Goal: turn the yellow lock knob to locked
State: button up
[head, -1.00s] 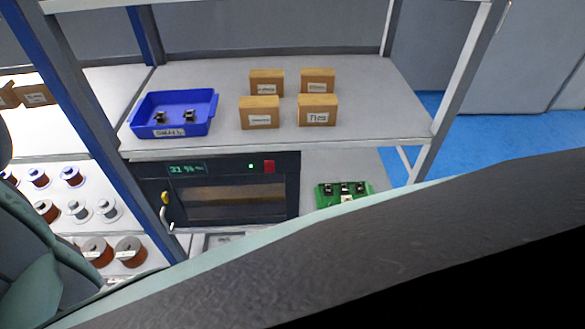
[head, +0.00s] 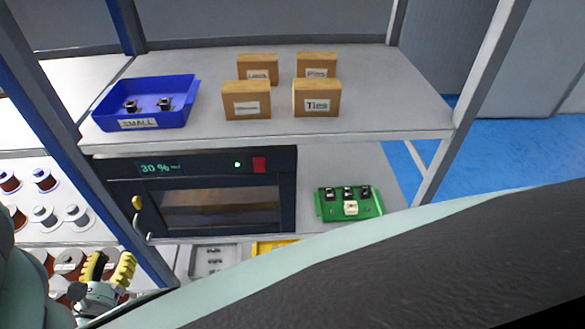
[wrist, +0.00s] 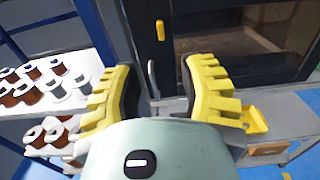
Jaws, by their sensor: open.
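The yellow lock knob (head: 137,202) is on the left side of the dark cabinet front (head: 215,196), above a curved grey handle (head: 143,225). In the wrist view the yellow knob (wrist: 160,30) looks upright, and the grey handle (wrist: 152,80) stands below it, seen between the fingers. My gripper (head: 108,268) is in the lower left of the head view, below and left of the knob. In the wrist view my gripper (wrist: 160,76) has its yellow fingers spread and empty, apart from the knob.
A blue rack post (head: 120,190) runs close to the cabinet's left edge. Wire spools (head: 45,215) stand on white shelves left of it. A green board (head: 349,205) lies right of the cabinet. A blue bin (head: 147,103) and several boxes (head: 317,98) stand on the shelf above.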

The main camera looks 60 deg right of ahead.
aim_at(134, 204)
jog(key=b+x, duration=0.5)
jog(key=x, duration=0.9)
jog(key=shift+d+f, duration=0.15)
jog(key=shift+f, duration=0.05)
jog(key=shift+w+d+r+b, duration=0.25)
jog(key=shift+w+d+b, duration=0.25)
jog(key=shift+d, duration=0.1)
jog(key=shift+o, duration=0.5)
jog(key=shift+a, duration=0.1)
grip_shut()
